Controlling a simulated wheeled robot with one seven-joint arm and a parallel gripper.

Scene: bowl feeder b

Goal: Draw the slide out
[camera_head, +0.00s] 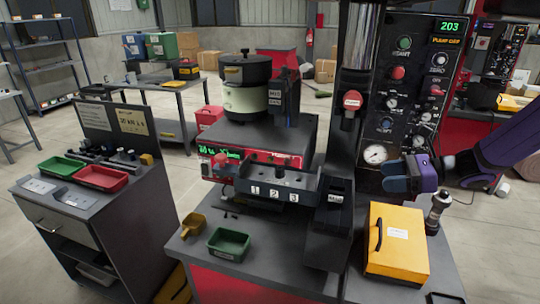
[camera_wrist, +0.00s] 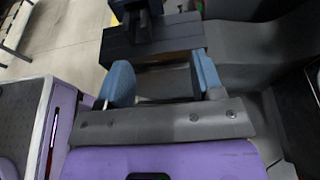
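The bowl feeder (camera_head: 247,90) stands on a dark-topped red unit at the middle of the bench. A dark block with white labels 1, 2 and 3 (camera_head: 275,187) is on its front. To its right is a dark upright part with a small white label (camera_head: 335,199). I cannot tell for sure which part is the slide. My gripper (camera_head: 408,176) is in front of the control panel, right of these parts. In the wrist view, its blue fingers (camera_wrist: 163,80) are apart. A dark stepped block (camera_wrist: 150,42) lies beyond them; I see no clear grip on anything.
A yellow case (camera_head: 397,245) and a dark-and-metal knob post (camera_head: 436,212) stand on the bench below my gripper. The control panel (camera_head: 408,100) is close behind it. A green tray (camera_head: 229,245) and a yellow scoop (camera_head: 192,225) lie at the bench's front left.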

